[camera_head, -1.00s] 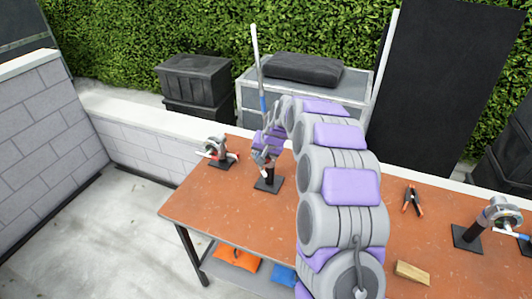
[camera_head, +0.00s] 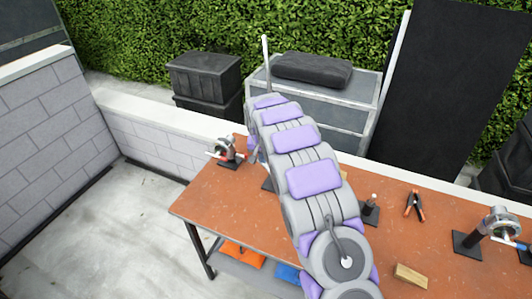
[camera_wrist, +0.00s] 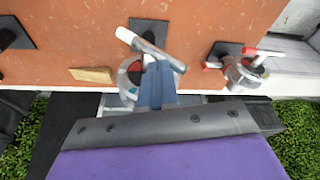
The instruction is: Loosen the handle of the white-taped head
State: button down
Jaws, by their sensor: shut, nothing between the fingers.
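My gripper (camera_wrist: 157,85) is shut and empty in the wrist view. Its blue-grey fingers overlap a round metal head (camera_wrist: 129,78), with the tips close to its handle; I cannot tell whether they touch. The handle (camera_wrist: 143,46) is a slanted grey bar with a white end, passing just beyond the fingertips. The head's black base (camera_wrist: 149,31) is on the table. Another head with red-marked ends (camera_wrist: 245,72) stands to the right, also in the head view (camera_head: 226,150).
The orange-brown table (camera_head: 225,205) also bears a short black stand (camera_head: 370,210), a clamp (camera_head: 415,204), a wooden block (camera_head: 411,275) and a head with a blue-marked end (camera_head: 500,225). A pale wall (camera_head: 150,120) runs behind it.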

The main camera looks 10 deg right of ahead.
jog(key=shift+w+a+f+g+h, duration=0.15)
jog(key=shift+w+a+g+h, duration=0.2)
jog(key=shift+h, duration=0.3)
jog(key=shift+w+a+f+g+h, duration=0.15)
jog(key=shift+a+g+h, duration=0.25)
jog(key=shift+h, duration=0.25)
jog(key=shift+w+a+f, duration=0.1)
jog(key=shift+w+a, duration=0.05)
jog(key=r, duration=0.1)
jog(key=d+r, duration=0.1)
jog(key=r, duration=0.1)
jog(key=shift+d+r, duration=0.15)
jog(key=shift+r, duration=0.15)
jog(key=w+a+v, duration=0.1)
jog(key=v, duration=0.9)
jog(key=shift+f, duration=0.15)
